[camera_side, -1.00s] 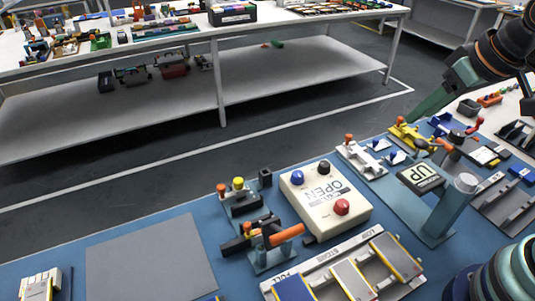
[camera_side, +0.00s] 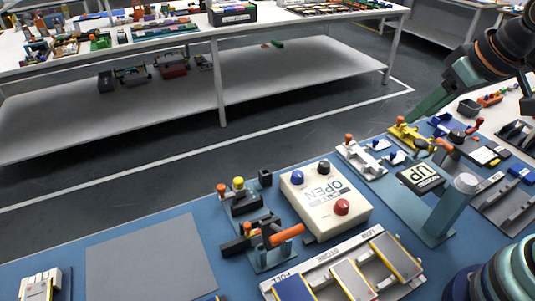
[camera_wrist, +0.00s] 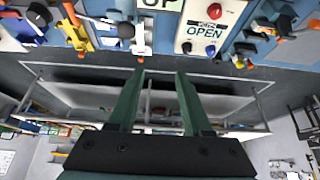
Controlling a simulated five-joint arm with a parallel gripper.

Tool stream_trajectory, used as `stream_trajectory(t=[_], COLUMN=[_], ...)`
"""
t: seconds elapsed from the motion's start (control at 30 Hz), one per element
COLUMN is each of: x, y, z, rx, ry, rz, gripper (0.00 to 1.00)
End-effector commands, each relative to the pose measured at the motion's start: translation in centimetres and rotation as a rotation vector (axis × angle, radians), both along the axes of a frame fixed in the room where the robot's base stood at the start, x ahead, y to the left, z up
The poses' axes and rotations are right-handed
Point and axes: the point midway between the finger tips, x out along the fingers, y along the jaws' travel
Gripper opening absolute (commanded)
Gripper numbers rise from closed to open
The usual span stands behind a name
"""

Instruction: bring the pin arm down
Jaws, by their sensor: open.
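No part is marked as the pin arm, and I cannot tell for certain which one it is. An orange-handled lever (camera_side: 287,235) with a dark bar lies on the blue bench, in front of the OPEN box.
The cream OPEN box (camera_side: 327,200) with several knobs stands mid-bench. A teal stand with an UP sign (camera_side: 421,177) rises to its right. A white fixture (camera_side: 361,159) sits behind. A storage tray (camera_side: 322,275) lies in front. The grey mat (camera_side: 150,262) at left is bare.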

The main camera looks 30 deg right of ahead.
Motion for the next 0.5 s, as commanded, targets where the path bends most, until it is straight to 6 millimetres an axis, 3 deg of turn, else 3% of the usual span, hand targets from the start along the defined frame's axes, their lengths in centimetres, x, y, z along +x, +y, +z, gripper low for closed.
stream_trajectory(t=[0.3, 0.33, 0.43, 0.47, 0.5], x=[0.00, 0.00, 0.05, 0.11, 0.20], y=[0.00, 0.00, 0.26, 0.50, 0.96], z=[0.00, 0.00, 0.03, 0.05, 0.07], rx=[0.000, 0.000, -0.009, -0.016, -0.031], ry=[0.000, 0.000, 0.004, 0.008, 0.017], rz=[0.000, 0.000, 0.025, 0.046, 0.092], gripper=[0.49, 0.46, 0.07, 0.00, 0.00])
